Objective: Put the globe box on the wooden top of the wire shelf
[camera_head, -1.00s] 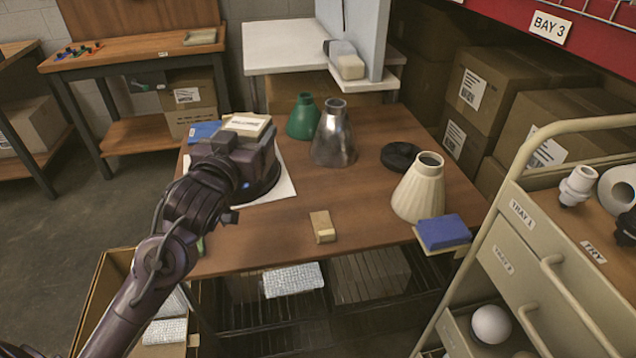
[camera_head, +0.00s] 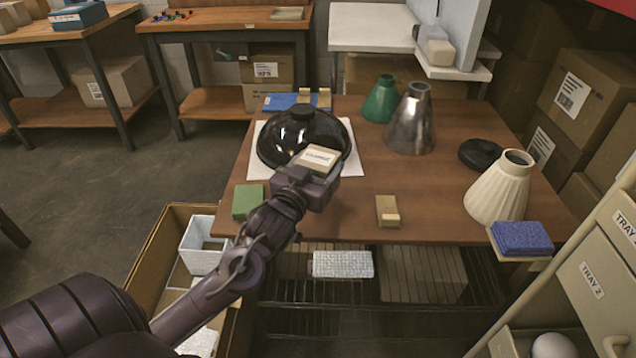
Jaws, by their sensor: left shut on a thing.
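My left gripper (camera_head: 309,178) is shut on a small cream box with a printed label, the globe box (camera_head: 319,159). Its lettering is too small to read surely. The gripper and box are over the wooden top (camera_head: 345,214) of the wire shelf, in front of the glossy black dome. The gripper hides the box's lower part, and I cannot tell whether the box touches the wood. My right gripper is not in view.
The black dome (camera_head: 290,138) sits on a white sheet. Green (camera_head: 381,100), metal (camera_head: 411,122) and cream (camera_head: 497,190) shades stand to the right. A wooden block (camera_head: 387,211) and green block (camera_head: 247,201) lie near the front edge. The wood between them is clear.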

